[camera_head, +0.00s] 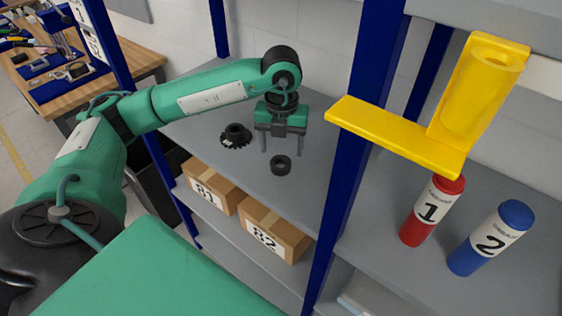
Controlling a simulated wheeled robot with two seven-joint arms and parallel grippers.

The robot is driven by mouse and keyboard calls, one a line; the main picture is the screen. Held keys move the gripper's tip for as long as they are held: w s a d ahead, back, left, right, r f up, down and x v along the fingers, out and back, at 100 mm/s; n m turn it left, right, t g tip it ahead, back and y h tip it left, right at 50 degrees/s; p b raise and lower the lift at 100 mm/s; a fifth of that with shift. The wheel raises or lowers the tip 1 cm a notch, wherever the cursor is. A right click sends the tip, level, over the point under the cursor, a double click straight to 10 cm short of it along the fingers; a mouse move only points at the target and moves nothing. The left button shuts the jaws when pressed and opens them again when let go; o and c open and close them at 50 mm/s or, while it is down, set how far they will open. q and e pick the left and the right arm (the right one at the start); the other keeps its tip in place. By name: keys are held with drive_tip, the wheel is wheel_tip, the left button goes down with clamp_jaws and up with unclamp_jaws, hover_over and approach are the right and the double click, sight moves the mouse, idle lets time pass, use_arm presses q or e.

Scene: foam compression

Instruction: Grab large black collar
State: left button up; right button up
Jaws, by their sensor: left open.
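A black ring-shaped collar (281,165) lies flat on the grey upper shelf (215,150), near its front edge. It is the only plain ring I see on this shelf. My left gripper (282,152) reaches in from the left and points down, just behind and above the collar in the picture. Its two grey fingers are spread apart with nothing between them. I cannot tell the exact height of the fingertips above the shelf. My right gripper is not in view.
A black toothed gear (236,136) lies left of my gripper. A blue post (348,150) stands to the right. Beyond it are a yellow bracket (400,135), a red bottle (425,215) and a blue bottle (488,240). Cardboard boxes (275,232) sit on the shelf below.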

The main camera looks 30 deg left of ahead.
sight(281, 158)
use_arm(q)
drive_tip(key=shift+a+f+p, duration=0.15)
drive_tip(key=shift+f+p, duration=0.4)
drive_tip(key=shift+p, duration=0.1)
drive_tip(key=f+p, duration=0.1)
drive_tip(key=f, duration=0.2)
drive_tip(key=shift+w+a+f+p, duration=0.15)
drive_tip(key=shift+w+p, duration=0.05)
drive_tip(key=shift+p, duration=0.2)
drive_tip(key=shift+f, duration=0.45)
drive_tip(key=shift+c, duration=0.2)
drive_tip(key=c, duration=1)
